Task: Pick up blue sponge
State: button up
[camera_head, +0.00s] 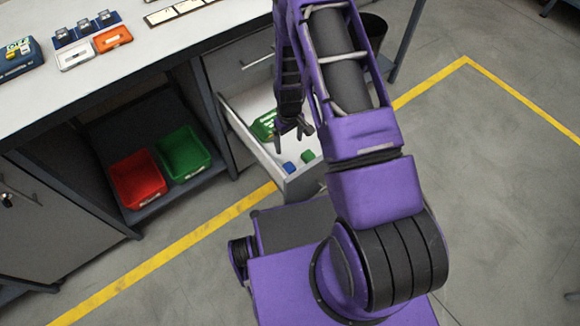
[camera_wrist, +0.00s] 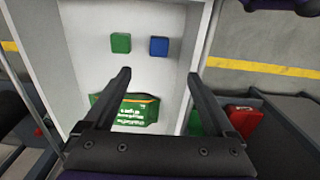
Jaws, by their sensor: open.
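The blue sponge (camera_wrist: 159,47) is a small block on the white floor of an open drawer (camera_wrist: 85,30). It lies beside a green block (camera_wrist: 121,43) of like size, with a gap between them. In the head view the blue sponge (camera_head: 289,168) is near the drawer's front end, with the green block (camera_head: 307,156) beside it. My gripper (camera_wrist: 160,72) is open, fingers apart, over the drawer. In the wrist view the blue sponge shows beyond the fingertips, between their lines. Nothing is held. In the head view my gripper (camera_head: 294,130) is small and partly dark.
A green packet with white print (camera_wrist: 138,109) lies in the drawer, partly behind my gripper. Drawer walls stand close on both sides. A red bin (camera_head: 138,178) and a green bin (camera_head: 183,153) sit on the shelf left of the drawer. The worktable (camera_head: 150,60) overhangs them.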

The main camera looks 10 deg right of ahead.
jog(key=b, duration=0.2)
send_over(289, 167)
jog(key=f, duration=1)
jog(key=shift+s+f, duration=0.2)
jog(key=shift+w+f+b, duration=0.2)
jog(key=shift+f+b, duration=0.2)
jog(key=shift+f, duration=2.75)
jog(key=shift+r, duration=0.1)
jog(key=c, duration=1.4)
